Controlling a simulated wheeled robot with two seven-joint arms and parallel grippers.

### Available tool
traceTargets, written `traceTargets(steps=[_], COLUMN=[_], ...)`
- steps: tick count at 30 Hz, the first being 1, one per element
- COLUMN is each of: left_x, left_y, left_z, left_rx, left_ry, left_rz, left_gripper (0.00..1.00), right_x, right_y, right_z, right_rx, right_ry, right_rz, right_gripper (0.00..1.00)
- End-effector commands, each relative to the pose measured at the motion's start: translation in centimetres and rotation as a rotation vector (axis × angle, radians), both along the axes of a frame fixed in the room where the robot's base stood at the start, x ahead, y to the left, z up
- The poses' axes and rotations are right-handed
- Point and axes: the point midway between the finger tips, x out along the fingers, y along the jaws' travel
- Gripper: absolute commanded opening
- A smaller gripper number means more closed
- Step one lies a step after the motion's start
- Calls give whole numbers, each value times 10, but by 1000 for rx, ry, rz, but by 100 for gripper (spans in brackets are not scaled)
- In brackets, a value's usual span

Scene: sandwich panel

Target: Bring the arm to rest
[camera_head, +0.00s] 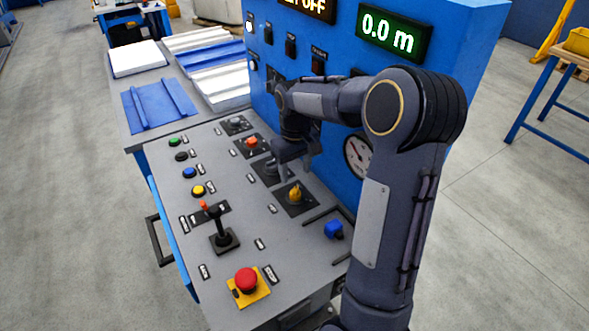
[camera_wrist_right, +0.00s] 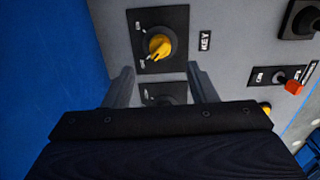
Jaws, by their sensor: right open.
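My right arm (camera_head: 375,231) reaches from the lower right over the grey control panel (camera_head: 228,262). My right gripper (camera_head: 297,160) is open, pointing down near the panel's back edge, close to the blue cabinet. In the wrist view the fingers (camera_wrist_right: 161,84) are apart, with nothing held between them. A dark panel plate (camera_wrist_right: 162,93) shows between and beyond them; its control is mostly hidden. The yellow key knob (camera_head: 295,194) is just in front of the gripper, apart from it; in the wrist view the yellow knob (camera_wrist_right: 160,46) lies beyond the fingertips. My left gripper is not in view.
The blue cabinet (camera_head: 468,40) with displays and switches rises behind the panel. An upright joystick (camera_head: 221,231), a red mushroom button (camera_head: 246,279), a blue knob (camera_head: 334,229) and an orange-red knob (camera_head: 252,142) stand up from the panel. Open floor (camera_head: 70,220) lies left.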

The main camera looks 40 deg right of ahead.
Motion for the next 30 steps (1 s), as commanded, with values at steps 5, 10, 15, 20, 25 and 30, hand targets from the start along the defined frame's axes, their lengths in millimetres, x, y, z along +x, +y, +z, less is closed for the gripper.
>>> traceTargets(steps=[5,10,15,20,25,30], left_x=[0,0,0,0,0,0], left_y=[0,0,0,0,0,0], left_z=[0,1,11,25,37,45], left_rx=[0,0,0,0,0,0], left_ry=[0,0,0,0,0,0], left_rz=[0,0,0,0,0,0], left_gripper=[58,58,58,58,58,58], right_x=[0,-3,-33,-92,-157,-200], right_y=[0,2,28,77,128,161], right_z=[0,5,43,88,107,104], right_rx=[0,5,63,162,257,318], right_ry=[0,-9,-94,-232,-365,-453], right_rz=[0,-2,-13,-26,-36,-46], right_gripper=[52,52,52,52,52,52])
